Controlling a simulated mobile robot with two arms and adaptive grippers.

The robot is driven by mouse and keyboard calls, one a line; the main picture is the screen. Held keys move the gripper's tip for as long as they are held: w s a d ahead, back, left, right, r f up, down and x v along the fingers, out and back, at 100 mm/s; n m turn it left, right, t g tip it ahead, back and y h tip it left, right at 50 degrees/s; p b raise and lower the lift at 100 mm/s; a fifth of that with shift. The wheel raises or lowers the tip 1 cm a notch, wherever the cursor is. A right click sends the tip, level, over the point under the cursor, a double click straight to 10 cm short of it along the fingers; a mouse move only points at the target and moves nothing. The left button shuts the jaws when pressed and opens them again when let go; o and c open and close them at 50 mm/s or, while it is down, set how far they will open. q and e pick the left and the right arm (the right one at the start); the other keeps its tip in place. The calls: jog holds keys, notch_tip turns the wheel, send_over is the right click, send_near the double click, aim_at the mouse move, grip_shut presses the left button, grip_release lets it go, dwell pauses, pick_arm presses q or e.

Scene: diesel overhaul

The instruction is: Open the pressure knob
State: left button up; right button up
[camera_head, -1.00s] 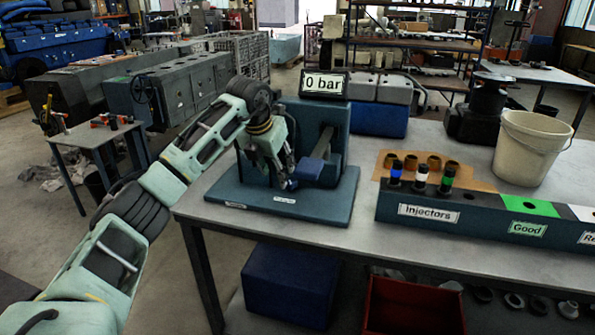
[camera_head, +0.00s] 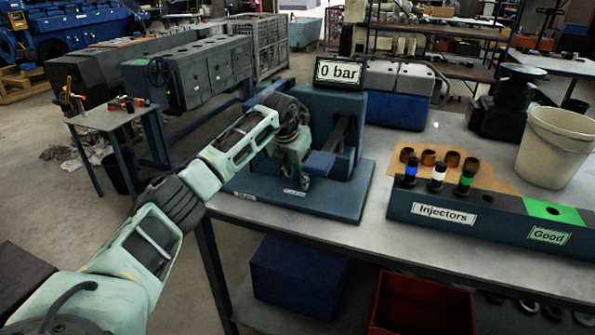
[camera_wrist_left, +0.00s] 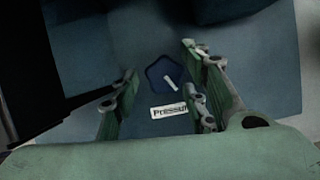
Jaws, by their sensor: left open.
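The pressure knob (camera_wrist_left: 168,74) is a small dark blue knob with a white pointer mark, on the blue base plate of the test stand. A partly hidden label reading "Pressur" (camera_wrist_left: 170,112) lies just in front of it. In the head view the left gripper (camera_head: 302,183) points down over the stand's base (camera_head: 335,203) and hides the knob. My right gripper is out of view.
A blue lever-like bar (camera_head: 320,163) sits close to the left gripper. The injector rack (camera_head: 445,214) with several injectors stands to the right, with a white bucket (camera_head: 553,147) behind. Bare tabletop (camera_head: 385,175) lies between stand and rack.

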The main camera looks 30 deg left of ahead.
pick_arm(q)
jog(key=shift+c, duration=1.2)
jog(key=c, duration=0.8)
jog(key=shift+o, duration=0.2)
jog(key=shift+r+n+y+p, duration=0.2)
jog(key=shift+n+y+p, duration=0.1)
jog(key=shift+n+p, duration=0.4)
jog(key=shift+d+n+y, duration=0.1)
jog(key=shift+n+y, duration=0.3)
jog(key=shift+n, duration=0.6)
jog(key=shift+f+n+g, duration=0.1)
jog(key=shift+n+g, duration=0.2)
jog(key=shift+n, duration=0.4)
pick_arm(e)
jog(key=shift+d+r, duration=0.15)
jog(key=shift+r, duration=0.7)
